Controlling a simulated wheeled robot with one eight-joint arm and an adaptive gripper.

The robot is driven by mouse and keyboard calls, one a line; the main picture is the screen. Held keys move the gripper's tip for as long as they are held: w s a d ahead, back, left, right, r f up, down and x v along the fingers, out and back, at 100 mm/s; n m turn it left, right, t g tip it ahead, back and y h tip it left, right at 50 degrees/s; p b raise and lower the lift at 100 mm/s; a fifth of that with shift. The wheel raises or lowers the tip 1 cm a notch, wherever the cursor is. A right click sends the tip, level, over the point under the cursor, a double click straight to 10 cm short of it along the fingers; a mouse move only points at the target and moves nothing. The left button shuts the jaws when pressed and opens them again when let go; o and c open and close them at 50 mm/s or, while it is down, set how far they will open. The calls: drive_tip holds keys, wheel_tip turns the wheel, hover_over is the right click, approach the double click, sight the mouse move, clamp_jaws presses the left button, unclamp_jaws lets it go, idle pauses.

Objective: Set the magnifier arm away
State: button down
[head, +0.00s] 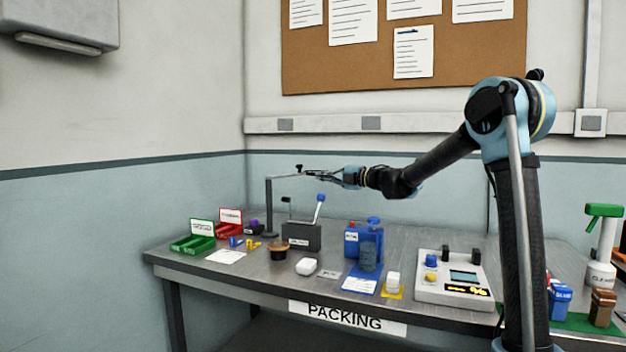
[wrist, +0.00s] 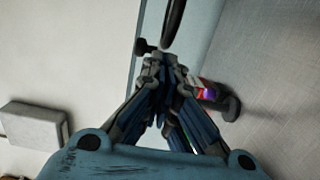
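The magnifier arm (head: 269,205) is a dark upright post on a round base at the back left of the bench. Its thin bar runs right from the post top to my gripper (head: 307,173). In the wrist view, my gripper (wrist: 165,65) has its fingertips close together. The dark, narrow head of the magnifier (wrist: 173,22) shows edge-on right at the tips, with a small black knob beside it. Whether the fingers clamp it or only sit against it cannot be made out. The post's base (wrist: 228,106) shows to the right of the fingers.
Green (head: 193,243) and red bins (head: 228,229) are left of the post. A control panel (head: 455,279) is at the right. Air above the bench is mostly clear.

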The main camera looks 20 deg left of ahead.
drive_tip(key=d, duration=0.6)
drive_tip(key=shift+w+d, duration=0.2)
drive_tip(key=shift+d, duration=0.2)
drive_tip(key=shift+r, duration=0.1)
